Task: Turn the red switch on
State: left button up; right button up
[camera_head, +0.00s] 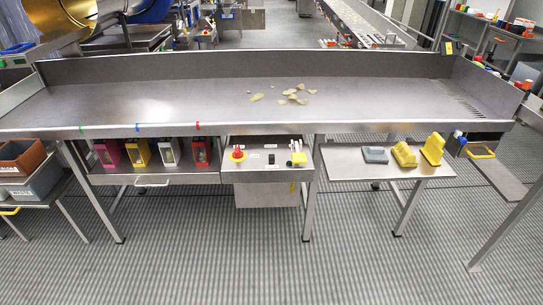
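The red switch (238,153) looks like a round red knob on a yellow base. It is on the left side of a small grey control panel (255,174) under the front edge of the long steel table. Whether it is on or off is too small to tell. A small black control (271,159) and a yellow and black one (298,157) are to its right on the same panel. Neither of my grippers shows in the head view.
The steel table (190,100) holds several chips (292,97). A drawer left of the panel holds coloured containers (139,153). A side shelf (345,163) holds yellow and grey items (404,155). Grey bins (40,182) stand far left. The floor in front is clear.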

aim_at(236, 155)
jog(key=i+l+u, duration=0.1)
jog(key=u, duration=0.35)
jog(key=i+l+u, duration=0.1)
jog(key=u, duration=0.35)
jog(key=l+u, duration=0.15)
jog(key=u, duration=0.25)
jog(key=i+l+u, duration=0.1)
jog(key=u, duration=0.35)
jog(key=k+l, duration=0.05)
jog(key=l, duration=0.05)
